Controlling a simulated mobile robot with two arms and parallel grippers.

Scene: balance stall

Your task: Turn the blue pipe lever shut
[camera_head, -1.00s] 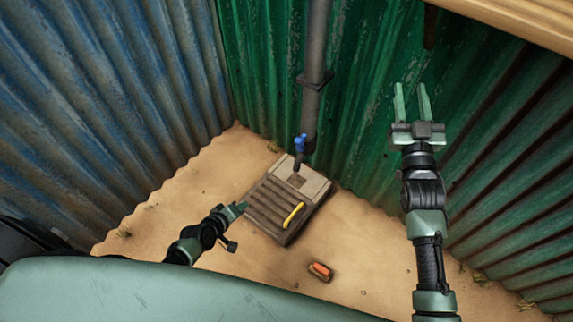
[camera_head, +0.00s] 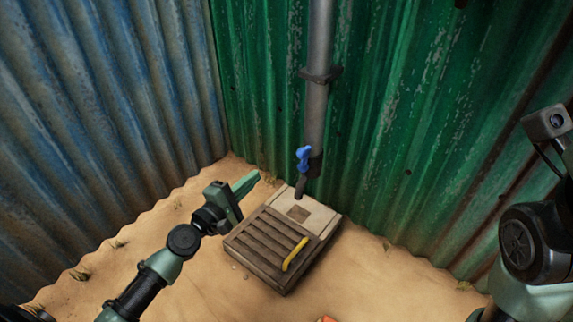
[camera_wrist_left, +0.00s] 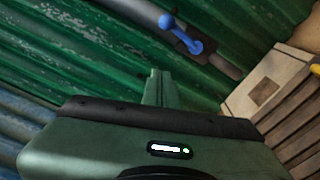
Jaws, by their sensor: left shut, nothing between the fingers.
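The blue lever (camera_head: 303,157) sits low on a grey vertical pipe (camera_head: 319,60) in front of the green wall. In the left wrist view the blue lever (camera_wrist_left: 180,30) shows at the top with a ball-shaped end, ahead of the fingers and apart from them. My left gripper (camera_head: 247,181) is shut and empty, to the left of the lever and a little lower in the picture. Its closed fingers also show in the left wrist view (camera_wrist_left: 160,88). My right arm is at the right edge of the head view; its fingers are out of view.
An orange object (camera_head: 326,319) is cut off at the bottom edge. Corrugated walls, blue (camera_head: 90,90) and green (camera_head: 400,130), close the corner. Sandy ground is clear right of the crate.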

